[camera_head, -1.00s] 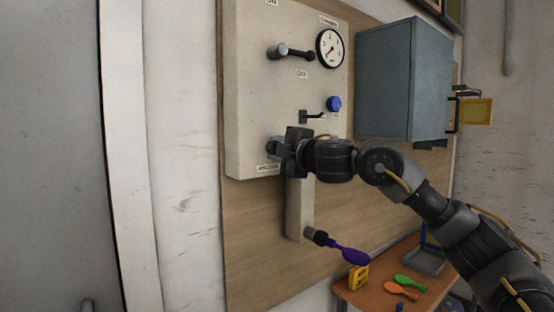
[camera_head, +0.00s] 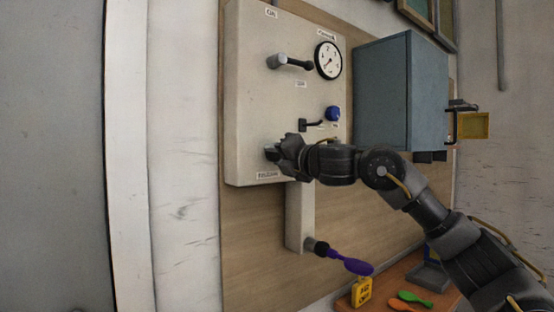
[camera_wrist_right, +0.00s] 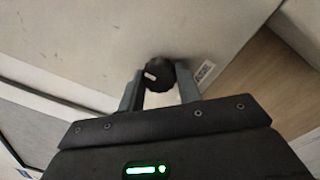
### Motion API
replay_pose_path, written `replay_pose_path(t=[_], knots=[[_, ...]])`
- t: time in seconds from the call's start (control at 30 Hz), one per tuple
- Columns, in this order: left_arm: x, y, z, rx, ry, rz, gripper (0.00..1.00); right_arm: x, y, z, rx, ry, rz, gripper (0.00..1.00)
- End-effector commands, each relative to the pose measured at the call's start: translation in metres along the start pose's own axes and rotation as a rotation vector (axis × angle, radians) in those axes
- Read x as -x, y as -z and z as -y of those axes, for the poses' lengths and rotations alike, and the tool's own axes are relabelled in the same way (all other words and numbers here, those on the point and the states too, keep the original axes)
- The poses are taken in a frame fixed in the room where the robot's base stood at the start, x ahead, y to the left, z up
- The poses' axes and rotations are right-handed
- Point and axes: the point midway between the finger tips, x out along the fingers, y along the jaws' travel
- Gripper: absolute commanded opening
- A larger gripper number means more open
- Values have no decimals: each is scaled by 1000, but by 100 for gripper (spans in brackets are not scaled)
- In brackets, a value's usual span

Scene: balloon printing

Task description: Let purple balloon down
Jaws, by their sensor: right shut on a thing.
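The purple balloon (camera_head: 350,264) is small and limp. It sticks out to the right from a dark nozzle (camera_head: 317,246) at the foot of the panel's lower duct. My right gripper (camera_head: 274,153) is at the panel's lower part, just above a small printed label. In the right wrist view the gripper (camera_wrist_right: 160,85) is shut on a black round knob (camera_wrist_right: 158,73) with a white mark. The knob is mostly hidden by the gripper in the head view. My left gripper is not in view.
The pale panel (camera_head: 250,90) carries a gauge (camera_head: 328,60), an upper handle (camera_head: 290,63), a small lever (camera_head: 310,125) and a blue knob (camera_head: 333,113). A blue-grey cabinet (camera_head: 400,90) hangs at right. Below, a brown table (camera_head: 388,275) holds green and orange balloons and a yellow block.

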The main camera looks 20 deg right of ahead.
Motion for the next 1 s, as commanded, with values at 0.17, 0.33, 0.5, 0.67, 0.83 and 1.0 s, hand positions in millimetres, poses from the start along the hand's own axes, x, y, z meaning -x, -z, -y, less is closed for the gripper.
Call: replay_pose_path(t=[0.17, 0.33, 0.5, 0.67, 0.83, 1.0], knots=[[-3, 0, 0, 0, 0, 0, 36, 0, 2, 2, 69, -1, -7, 11], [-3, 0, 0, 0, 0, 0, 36, 0, 2, 2, 102, -2, -9, 11], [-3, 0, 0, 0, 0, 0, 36, -1, 2, 2, 112, -2, -9, 11], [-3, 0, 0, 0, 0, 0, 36, -1, 2, 2, 113, -1, -10, 11], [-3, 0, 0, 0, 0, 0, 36, -1, 3, 2, 112, -1, -10, 38], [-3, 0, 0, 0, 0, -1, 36, 0, 2, 2, 111, -2, -8, 55]])
